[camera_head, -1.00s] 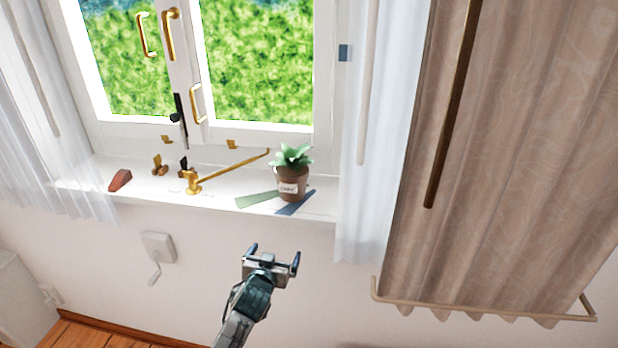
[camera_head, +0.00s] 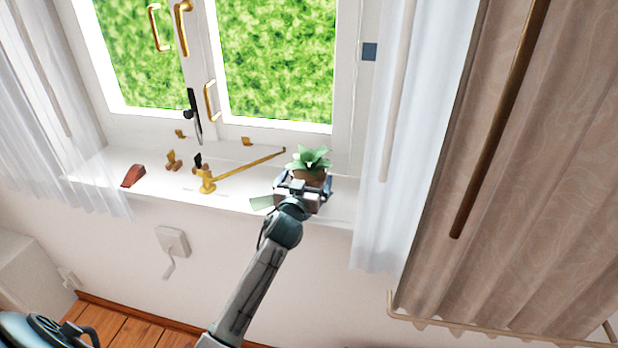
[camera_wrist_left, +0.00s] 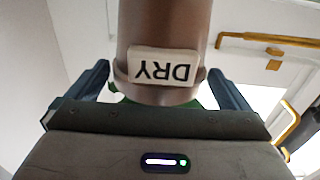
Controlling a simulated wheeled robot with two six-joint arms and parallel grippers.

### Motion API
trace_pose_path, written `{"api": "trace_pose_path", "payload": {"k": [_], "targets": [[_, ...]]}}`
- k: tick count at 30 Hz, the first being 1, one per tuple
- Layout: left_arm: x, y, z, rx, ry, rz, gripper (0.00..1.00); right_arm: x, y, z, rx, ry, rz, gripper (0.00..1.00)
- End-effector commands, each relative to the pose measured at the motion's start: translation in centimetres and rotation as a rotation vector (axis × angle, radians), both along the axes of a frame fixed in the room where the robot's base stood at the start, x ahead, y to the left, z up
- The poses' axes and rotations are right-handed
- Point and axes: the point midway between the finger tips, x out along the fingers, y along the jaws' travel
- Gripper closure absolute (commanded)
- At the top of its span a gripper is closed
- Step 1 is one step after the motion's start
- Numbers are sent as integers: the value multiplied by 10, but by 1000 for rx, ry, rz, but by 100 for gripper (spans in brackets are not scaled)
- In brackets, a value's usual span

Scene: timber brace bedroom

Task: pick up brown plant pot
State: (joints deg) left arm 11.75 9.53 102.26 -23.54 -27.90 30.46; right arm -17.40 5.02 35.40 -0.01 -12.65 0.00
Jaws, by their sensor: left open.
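The brown plant pot (camera_head: 311,177) stands on the windowsill with a green leafy plant (camera_head: 309,158) in it. Its lower part is hidden behind my gripper in the head view. My left gripper (camera_head: 304,187) is open at the pot, with a finger on either side. In the left wrist view the pot (camera_wrist_left: 165,30) fills the upper middle, with a white "DRY" label upside down. The fingers of my left gripper (camera_wrist_left: 160,88) flank it, and I cannot tell whether they touch it. My right gripper is not in view.
The white windowsill (camera_head: 235,204) also holds a brass window stay (camera_head: 240,171), a red wedge-like object (camera_head: 133,176) and small brass fittings (camera_head: 173,161). A sheer curtain (camera_head: 385,190) hangs right of the pot. A crank handle (camera_head: 172,243) is on the wall below.

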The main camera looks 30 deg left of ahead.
Motion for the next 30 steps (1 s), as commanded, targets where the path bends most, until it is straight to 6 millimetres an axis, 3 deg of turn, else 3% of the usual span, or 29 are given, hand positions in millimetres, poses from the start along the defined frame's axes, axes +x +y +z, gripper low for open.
{"api": "trace_pose_path", "payload": {"k": [1,6,15,17,24,30], "targets": [[7,1,2,-2,3,1,0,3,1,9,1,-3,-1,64],[26,5,-1,-2,1,0,0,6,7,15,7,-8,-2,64],[31,6,-3,-1,1,0,0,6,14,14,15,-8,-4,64],[31,6,-3,-1,1,0,8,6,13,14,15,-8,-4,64],[31,6,-3,-2,1,0,55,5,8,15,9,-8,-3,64],[31,6,0,-1,-4,-1,58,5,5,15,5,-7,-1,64]]}}
